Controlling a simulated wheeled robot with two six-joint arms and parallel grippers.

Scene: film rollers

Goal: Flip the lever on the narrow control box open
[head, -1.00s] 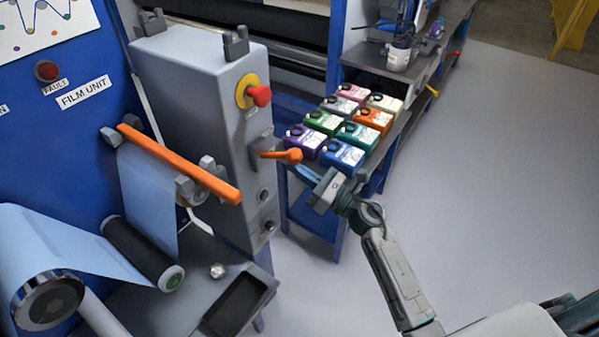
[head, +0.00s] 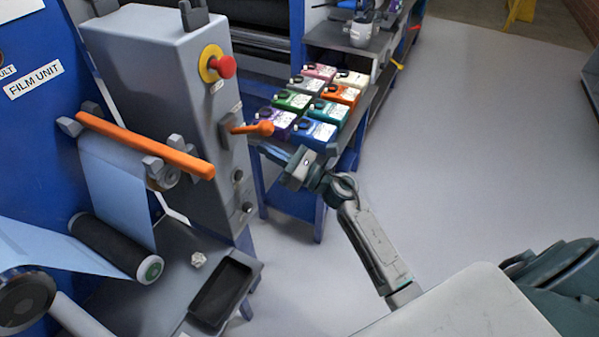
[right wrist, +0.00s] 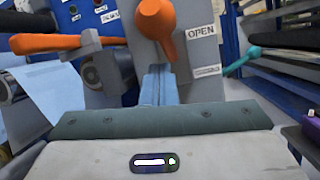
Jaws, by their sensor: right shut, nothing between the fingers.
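The narrow grey control box (head: 165,90) stands left of centre in the head view. Its lever (head: 252,128) has an orange handle that sticks out to the right from a grey mount on the front face. In the right wrist view the lever (right wrist: 160,25) is large and close, with its knob facing the camera. An "OPEN" label (right wrist: 201,33) is beside it, with a second label (right wrist: 207,71) lower down. My right gripper (head: 268,148) is shut and empty, just below the lever; its blue fingers show in the right wrist view (right wrist: 158,85). Contact cannot be told. My left gripper is out of view.
A red stop button (head: 222,66) sits above the lever. An orange bar (head: 145,145) and film rollers (head: 110,245) are at left. Several colored cartridges (head: 315,105) stand on a blue bench behind my gripper. A dark tray (head: 222,292) lies below the box. Floor at right is clear.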

